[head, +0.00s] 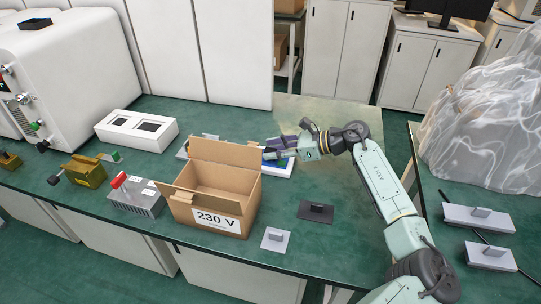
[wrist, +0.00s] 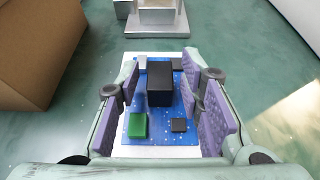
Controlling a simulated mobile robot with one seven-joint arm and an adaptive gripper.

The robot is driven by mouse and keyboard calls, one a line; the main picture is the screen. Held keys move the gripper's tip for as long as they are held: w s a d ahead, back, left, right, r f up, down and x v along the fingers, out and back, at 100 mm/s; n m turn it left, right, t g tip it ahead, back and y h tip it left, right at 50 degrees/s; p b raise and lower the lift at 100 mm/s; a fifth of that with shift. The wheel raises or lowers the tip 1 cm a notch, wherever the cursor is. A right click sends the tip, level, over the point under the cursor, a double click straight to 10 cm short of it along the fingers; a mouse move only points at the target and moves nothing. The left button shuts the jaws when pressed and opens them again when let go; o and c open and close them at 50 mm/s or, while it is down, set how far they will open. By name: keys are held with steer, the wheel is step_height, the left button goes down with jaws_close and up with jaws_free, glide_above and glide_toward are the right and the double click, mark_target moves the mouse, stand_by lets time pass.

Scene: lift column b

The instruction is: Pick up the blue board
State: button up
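The blue board (wrist: 160,113) lies on a white base in the wrist view. It carries a tall black block (wrist: 160,84) in its middle, a green block (wrist: 139,126) and small dark chips. In the head view the blue board (head: 284,169) lies on the green bench behind the cardboard box, partly hidden by my gripper and the box. My gripper (head: 280,148) is above it. In the wrist view my gripper (wrist: 166,98) is open, its purple pads on either side of the black block with gaps showing. I cannot tell how high the fingertips are above the board.
An open cardboard box (head: 216,193) labelled 230 V stands close by on the left. A silver item (wrist: 158,20) lies beyond the board. Bench right of the board is clear.

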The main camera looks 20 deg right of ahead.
jaws_close()
steer(key=shift+r, duration=0.1)
stand_by(0.3)
